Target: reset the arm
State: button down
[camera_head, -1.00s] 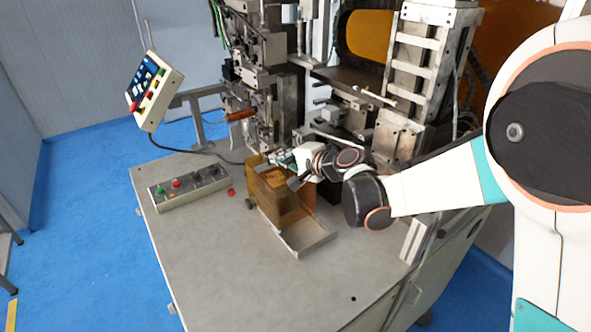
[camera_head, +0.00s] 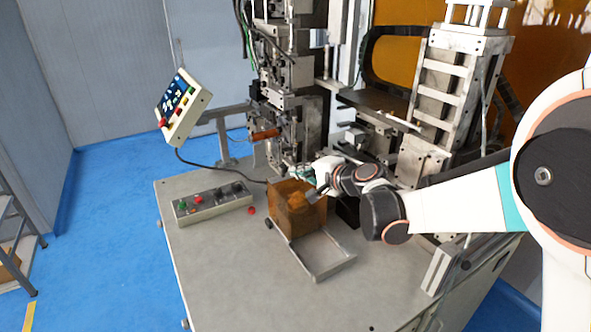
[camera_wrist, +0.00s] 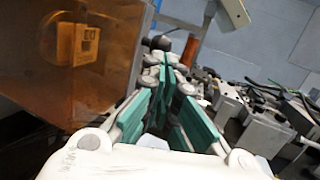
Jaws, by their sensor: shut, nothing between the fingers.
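My gripper (camera_head: 303,174) is at the end of my white arm, above the grey machine table and close to the back of an orange-brown see-through box (camera_head: 297,212). In the wrist view its teal fingers (camera_wrist: 168,72) are together with nothing seen between them. The box (camera_wrist: 75,50) fills the upper left of that view, close beside the fingers. A pale latch-like part shows through its wall. I cannot tell whether the gripper touches the box.
A shallow metal tray (camera_head: 325,262) lies in front of the box. A button box (camera_head: 212,203) is on the table to the left, with a tilted control panel (camera_head: 183,107) above. The winder's column (camera_head: 285,90) stands behind. The table's front is clear.

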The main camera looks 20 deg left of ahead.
jog(key=s+d+r+n+t+h, duration=0.1)
jog(key=s+d+r+h, duration=0.15)
jog(key=d, duration=0.75)
jog(key=s+d+r+h, duration=0.1)
jog(key=s+d+r, duration=0.15)
jog(key=d, duration=0.75)
jog(key=s+d+f+n+h+b, duration=0.2)
jog(key=s+d+f+h, duration=0.2)
jog(key=s+d, duration=0.7)
jog(key=s+d+f+n+g+h+b, duration=0.1)
jog(key=s+d+f+n+h+b, duration=0.1)
jog(key=s+d, duration=1)
jog(key=s+f+n+h, duration=0.1)
jog(key=s+f+h, duration=0.1)
jog(key=s, duration=0.2)
jog(key=shift+s+f+g, duration=0.15)
jog(key=shift+f+g, duration=0.15)
jog(key=shift+f, duration=0.05)
jog(key=shift+h, duration=0.25)
